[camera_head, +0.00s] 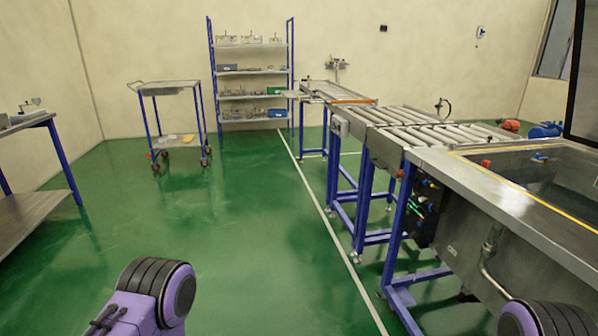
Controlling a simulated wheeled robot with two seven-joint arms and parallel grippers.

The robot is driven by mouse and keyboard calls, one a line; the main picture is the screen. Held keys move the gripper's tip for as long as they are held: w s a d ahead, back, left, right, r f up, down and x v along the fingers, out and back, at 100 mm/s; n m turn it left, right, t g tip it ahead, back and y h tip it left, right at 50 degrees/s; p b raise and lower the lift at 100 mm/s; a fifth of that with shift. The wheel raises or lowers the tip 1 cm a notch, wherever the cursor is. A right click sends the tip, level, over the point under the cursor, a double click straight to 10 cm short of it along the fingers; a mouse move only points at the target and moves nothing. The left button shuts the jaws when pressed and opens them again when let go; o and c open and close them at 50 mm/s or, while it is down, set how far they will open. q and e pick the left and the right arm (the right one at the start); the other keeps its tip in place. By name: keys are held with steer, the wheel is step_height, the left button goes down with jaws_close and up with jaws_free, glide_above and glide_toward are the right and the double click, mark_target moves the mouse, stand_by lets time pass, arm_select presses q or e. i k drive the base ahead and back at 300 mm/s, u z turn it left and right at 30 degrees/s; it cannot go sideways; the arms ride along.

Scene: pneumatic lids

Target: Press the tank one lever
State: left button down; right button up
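A steel tank (475,200) stands at the right on blue legs, with a recessed basin in its top. A small red knob or lever (486,164) and a small blue one (540,157) sit at the basin's far edge. No label is readable, so I cannot tell which belongs to tank one. A dark panel with coloured fittings (428,204) is on the tank's left end. Parts of my two purple arms show at the bottom edge, left and right. Neither gripper is in view.
A roller conveyor (425,128) runs behind the tank. A shelf rack (251,71) and a wheeled cart (168,87) stand at the back. A table (30,122) is at the left. The green floor (220,220) between is clear.

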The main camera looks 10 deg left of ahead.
mark_target(401, 174)
steer(key=u, duration=0.35)
steer(key=k, duration=0.5)
steer(key=u, duration=0.4)
steer(key=i, duration=0.9)
steer(key=z, duration=0.5)
steer(key=i, duration=0.75)
steer(key=z, duration=1.25)
steer(key=i, duration=0.45)
steer(key=z, duration=0.5)
